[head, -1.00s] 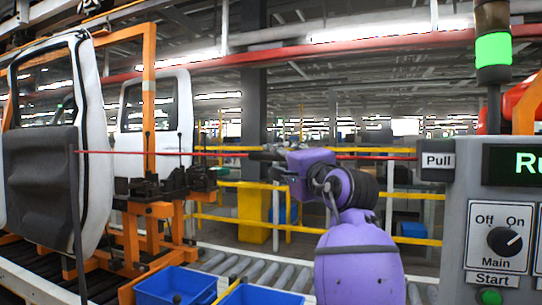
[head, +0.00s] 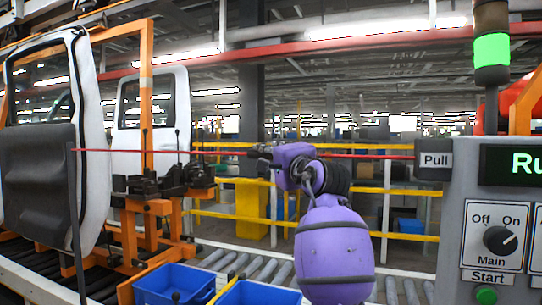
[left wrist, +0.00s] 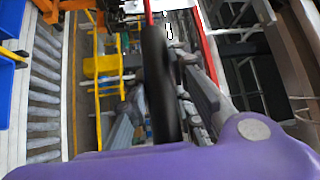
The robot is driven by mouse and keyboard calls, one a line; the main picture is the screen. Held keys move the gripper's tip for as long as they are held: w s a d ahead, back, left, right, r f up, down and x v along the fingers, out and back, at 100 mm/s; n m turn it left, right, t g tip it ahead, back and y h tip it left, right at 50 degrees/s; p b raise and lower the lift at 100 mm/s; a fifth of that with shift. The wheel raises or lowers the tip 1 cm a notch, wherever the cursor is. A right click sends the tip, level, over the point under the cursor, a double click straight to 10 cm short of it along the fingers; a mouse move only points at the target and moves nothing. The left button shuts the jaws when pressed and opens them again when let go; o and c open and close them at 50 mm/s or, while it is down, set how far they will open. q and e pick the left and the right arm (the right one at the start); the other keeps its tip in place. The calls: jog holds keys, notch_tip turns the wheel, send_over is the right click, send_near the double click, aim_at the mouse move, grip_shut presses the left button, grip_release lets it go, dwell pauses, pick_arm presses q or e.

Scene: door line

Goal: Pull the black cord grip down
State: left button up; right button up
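A thin red cord (head: 370,157) runs nearly level from a dark post at the left to a box marked "Pull" (head: 434,160) at the right. My left gripper (head: 258,151), on a purple arm, is at the cord near its middle. In the left wrist view a black cord grip (left wrist: 160,85) stands in line with a short red stretch of cord at the top. Grey finger parts of the left gripper show apart on both sides of it; contact is not clear. In the head view the fingers and grip blend together. My right gripper is not in view.
A grey control panel (head: 466,235) with a Main dial stands at the right below a lit green lamp (head: 491,50). White car doors (head: 92,130) hang at the left on orange frames. Blue bins (head: 172,285) sit below, beside a roller conveyor. Yellow rails lie behind the cord.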

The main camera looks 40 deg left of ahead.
pick_arm(q)
grip_shut()
jog(key=shift+f, duration=2.5)
jog(key=o, duration=1)
grip_release()
jog(key=shift+c, duration=0.2)
jog(key=v, duration=1.2)
jog(key=shift+r, duration=0.15)
